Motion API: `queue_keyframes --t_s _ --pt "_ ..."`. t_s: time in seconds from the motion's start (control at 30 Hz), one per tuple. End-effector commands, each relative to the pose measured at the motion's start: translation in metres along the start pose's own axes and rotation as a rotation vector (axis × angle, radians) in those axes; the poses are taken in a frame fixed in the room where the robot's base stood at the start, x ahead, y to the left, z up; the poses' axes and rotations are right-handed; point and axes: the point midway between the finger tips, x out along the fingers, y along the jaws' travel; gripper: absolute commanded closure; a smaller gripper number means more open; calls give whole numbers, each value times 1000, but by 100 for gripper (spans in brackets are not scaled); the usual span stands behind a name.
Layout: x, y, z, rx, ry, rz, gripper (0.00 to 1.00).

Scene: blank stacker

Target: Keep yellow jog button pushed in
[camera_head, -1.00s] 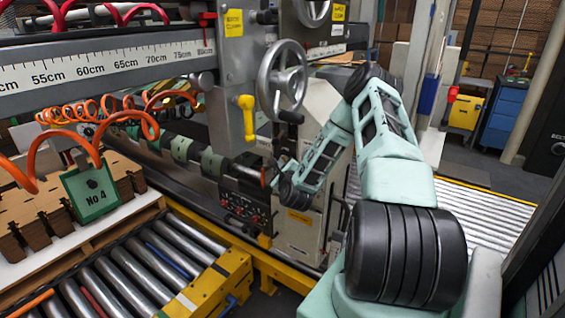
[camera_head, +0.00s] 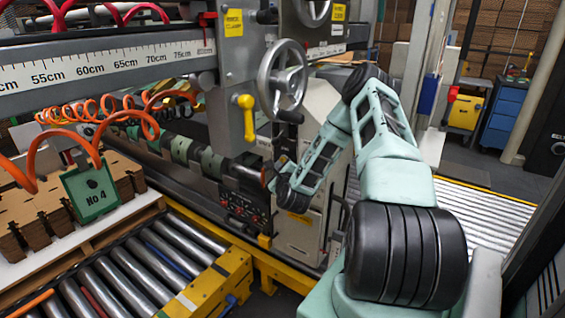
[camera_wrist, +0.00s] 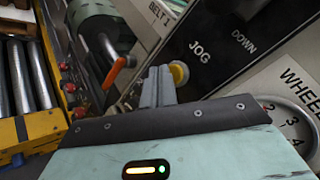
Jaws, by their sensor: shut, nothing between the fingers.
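The yellow jog button (camera_wrist: 179,73) sits on a dark panel beside the word JOG in the wrist view. My gripper (camera_wrist: 159,72) is shut and empty, its two grey fingers together, with the tips right at the left side of the button. I cannot tell whether they touch it, or how far in the button is. In the head view my arm's wrist end is close to the machine's front face, and the jog button cannot be made out.
A DOWN label (camera_wrist: 243,40) and a numbered dial (camera_wrist: 290,122) are to the right in the wrist view. A handwheel (camera_head: 282,78) and yellow lever (camera_head: 247,116) are above my wrist in the head view. A roller conveyor (camera_head: 130,268) lies left.

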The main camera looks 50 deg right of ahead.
Motion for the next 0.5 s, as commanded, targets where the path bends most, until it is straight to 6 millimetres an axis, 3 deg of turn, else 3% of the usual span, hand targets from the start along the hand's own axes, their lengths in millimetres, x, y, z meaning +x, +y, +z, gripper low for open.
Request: queue_keyframes --t_s 0.5 --pt "-8 7 6 1 -1 3 100"
